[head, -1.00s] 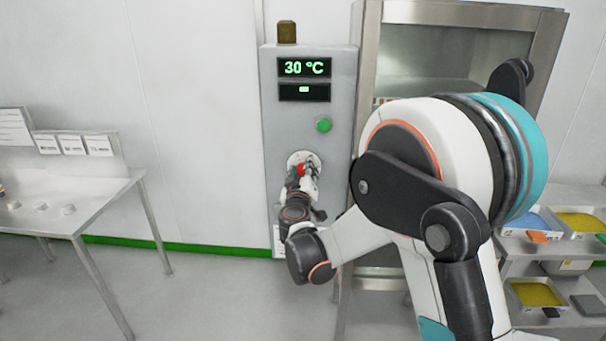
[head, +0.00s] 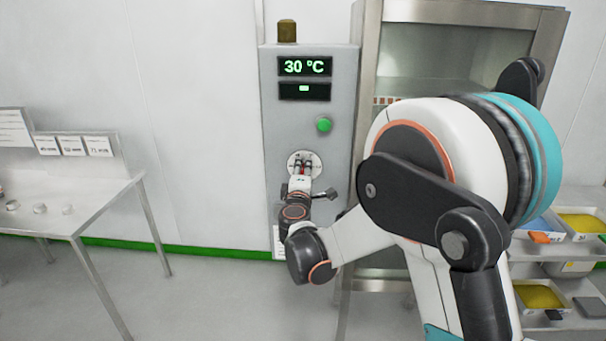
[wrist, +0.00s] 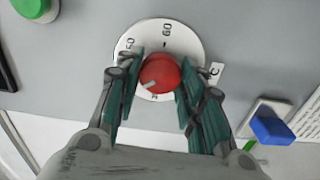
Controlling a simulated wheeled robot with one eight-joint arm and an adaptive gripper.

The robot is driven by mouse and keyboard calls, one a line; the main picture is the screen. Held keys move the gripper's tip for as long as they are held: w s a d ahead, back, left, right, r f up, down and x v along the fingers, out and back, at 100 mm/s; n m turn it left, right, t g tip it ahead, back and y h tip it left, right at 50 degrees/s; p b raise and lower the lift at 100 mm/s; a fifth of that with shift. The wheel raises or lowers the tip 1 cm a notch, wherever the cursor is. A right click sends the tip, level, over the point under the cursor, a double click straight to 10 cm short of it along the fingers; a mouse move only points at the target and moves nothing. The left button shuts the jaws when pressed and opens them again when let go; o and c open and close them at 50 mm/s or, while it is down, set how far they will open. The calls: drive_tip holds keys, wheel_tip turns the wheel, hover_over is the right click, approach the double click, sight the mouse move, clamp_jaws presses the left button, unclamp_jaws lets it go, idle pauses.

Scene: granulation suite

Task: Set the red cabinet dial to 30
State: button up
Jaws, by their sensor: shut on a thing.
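The red dial (wrist: 160,73) sits on a round white scale plate on the grey cabinet (head: 275,125). In the wrist view the scale shows 60 and 50, and the dial's pale pointer mark faces lower left. My gripper (wrist: 158,84) has one finger on each side of the dial and is shut on it. In the head view my gripper (head: 303,172) is at the scale plate (head: 293,158) and mostly hides the dial. The cabinet display (head: 305,67) reads 30 °C.
A green button (head: 323,125) is above the dial. A blue part (wrist: 272,127) on a pale mount is to the right in the wrist view. A steel table (head: 75,205) stands at left, and shelves with trays (head: 580,224) at right.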

drive_tip(key=shift+f+n+b, duration=0.1)
drive_tip(key=shift+n+b, duration=0.2)
drive_tip(key=shift+n, duration=4.6)
drive_tip(key=o, duration=1.1)
drive_tip(key=shift+c, duration=0.2)
drive_tip(key=s, duration=1.2)
drive_tip(key=shift+a, duration=0.2)
